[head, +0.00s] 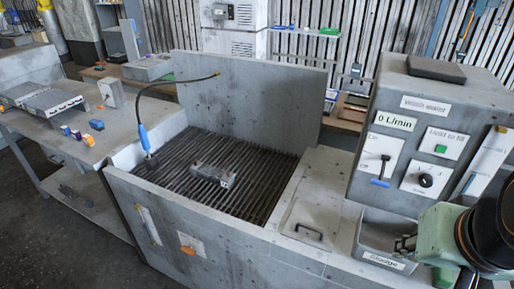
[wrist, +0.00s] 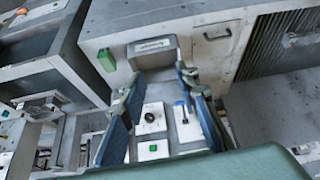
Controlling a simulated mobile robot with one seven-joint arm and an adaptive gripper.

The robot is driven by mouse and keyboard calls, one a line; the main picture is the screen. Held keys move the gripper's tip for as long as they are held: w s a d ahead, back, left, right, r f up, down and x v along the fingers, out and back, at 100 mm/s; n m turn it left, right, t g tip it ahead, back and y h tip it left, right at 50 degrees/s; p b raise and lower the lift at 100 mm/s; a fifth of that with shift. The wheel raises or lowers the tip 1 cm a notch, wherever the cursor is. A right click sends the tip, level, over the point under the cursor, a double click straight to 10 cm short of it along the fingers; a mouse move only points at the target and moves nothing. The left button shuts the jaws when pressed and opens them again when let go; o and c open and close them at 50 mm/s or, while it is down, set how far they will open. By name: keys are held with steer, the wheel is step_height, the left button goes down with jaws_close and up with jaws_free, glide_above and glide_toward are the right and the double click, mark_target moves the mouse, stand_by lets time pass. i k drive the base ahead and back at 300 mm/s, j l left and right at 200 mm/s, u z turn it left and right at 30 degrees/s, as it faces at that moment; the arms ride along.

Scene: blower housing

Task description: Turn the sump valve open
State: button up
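No readable label marks the sump valve. An orange handle (head: 190,243) on a pale plate sits on the front wall of the grated basin (head: 128,190), low and left of centre in the head view; its plate's text is too small to read. A blue-tipped lever (head: 380,181) sits on the control panel, and it also shows in the wrist view (wrist: 183,108). My gripper (wrist: 156,78) is open and empty, its two blue-grey fingers apart. In the head view my gripper (head: 405,243) is at the lower right above the sludge bin, well apart from the orange handle.
The sludge bin (head: 384,262) juts from the front below the control cabinet (head: 415,100). The panel has a black knob (head: 425,180) and a green button (head: 440,148). A blue-handled hose (head: 146,138) stands at the basin's left. Floor shows at lower left.

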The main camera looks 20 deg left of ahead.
mark_target(188, 250)
steer(key=u, duration=1.25)
steer(key=k+u, duration=0.15)
steer(key=u, duration=0.45)
steer(key=j+z, duration=0.5)
steer(key=j, duration=0.55)
